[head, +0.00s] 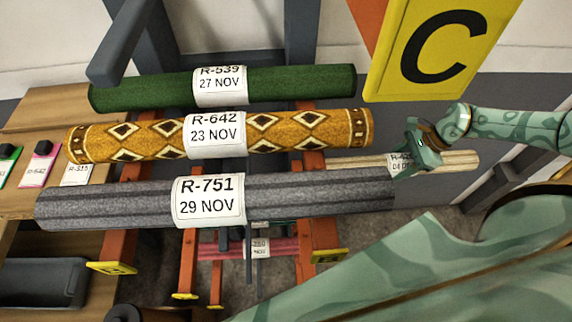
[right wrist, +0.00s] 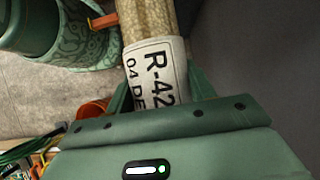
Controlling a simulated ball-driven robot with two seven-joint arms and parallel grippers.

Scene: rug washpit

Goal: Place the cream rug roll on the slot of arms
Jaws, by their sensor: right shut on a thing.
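The cream rug roll (head: 460,160) is thin and pale, with a white label reading R-42 and 04 DEC, partly cut off. My right gripper (head: 416,158) is shut on it at the label, near its right end. The roll also shows in the right wrist view (right wrist: 148,18), running up from the gripper past its label (right wrist: 156,76). My left gripper is not in view.
Green R-539 (head: 300,85), gold-patterned R-642 (head: 280,133) and grey R-751 (head: 310,196) rolls lie across the rack close by. A reddish roll (head: 285,248) sits lower. A yellow C sign (head: 425,75) hangs above my right gripper. A wooden bench (head: 30,205) stands left.

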